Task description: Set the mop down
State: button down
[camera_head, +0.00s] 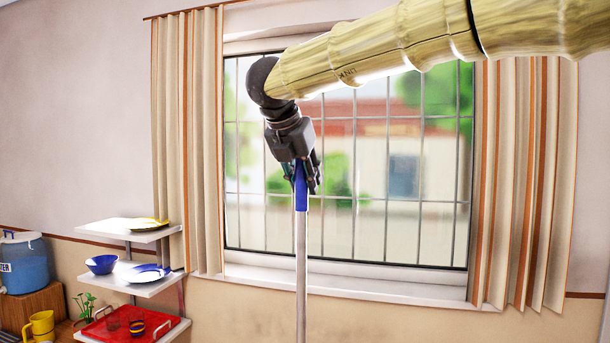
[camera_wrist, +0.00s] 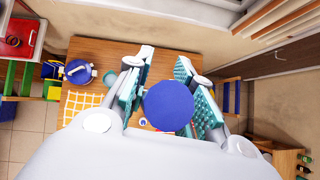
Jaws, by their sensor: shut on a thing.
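The mop shows in the head view as an upright silver pole (camera_head: 301,265) with a blue handle end. Its round blue end cap (camera_wrist: 168,106) shows large in the wrist view. My gripper (camera_head: 305,178) points downward in front of the window and is shut on the blue handle near its top. In the wrist view, the teal finger pads of my gripper (camera_wrist: 170,95) sit on either side of the blue cap. The mop's lower end is below the head view and hidden behind the cap in the wrist view.
White wall shelves (camera_head: 148,283) with plates and a bowl stand left of the pole, above a red tray (camera_head: 100,328). A blue cooler (camera_head: 24,263) is at far left. A wooden table (camera_wrist: 100,55) with a checked cloth (camera_wrist: 80,110) lies below my gripper.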

jog(key=shift+f, duration=0.1)
jog(key=c, duration=1.2)
grip_release()
jog(key=shift+c, duration=0.2)
jog(key=shift+s, duration=0.1)
jog(key=shift+r, duration=0.2)
